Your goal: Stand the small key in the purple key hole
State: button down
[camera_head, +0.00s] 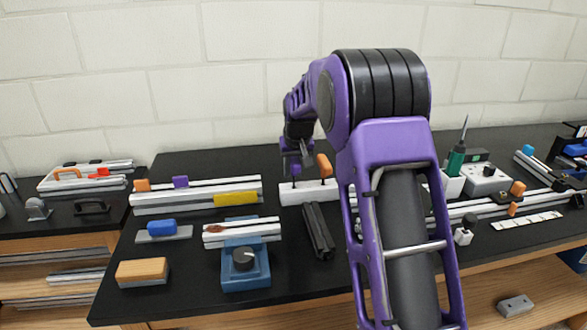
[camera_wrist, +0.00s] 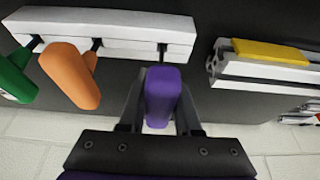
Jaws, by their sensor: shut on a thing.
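The small key with a purple handle (camera_wrist: 163,92) is between the two fingers of my gripper (camera_wrist: 160,84) in the wrist view. The gripper is shut on the handle. The white key block (camera_wrist: 120,32) lies just beyond the handle, and a dark shaft or hole shows in line with it; I cannot tell how deep the tip sits. In the head view my gripper (camera_head: 297,152) is above the left end of the white block (camera_head: 303,193), with the purple handle (camera_head: 295,170) under it.
An orange-handled key (camera_wrist: 70,75) stands in the same block, close beside my gripper. A green-handled key (camera_wrist: 14,78) is beyond it. A rail with a yellow piece (camera_wrist: 268,52) lies to the right in the wrist view. Dark bars (camera_head: 318,230) lie in front of the block.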

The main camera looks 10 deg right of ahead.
jog(key=shift+f+b, duration=0.4)
jog(key=shift+f, duration=0.3)
jog(key=shift+f, duration=0.1)
jog(key=c, duration=0.5)
grip_release()
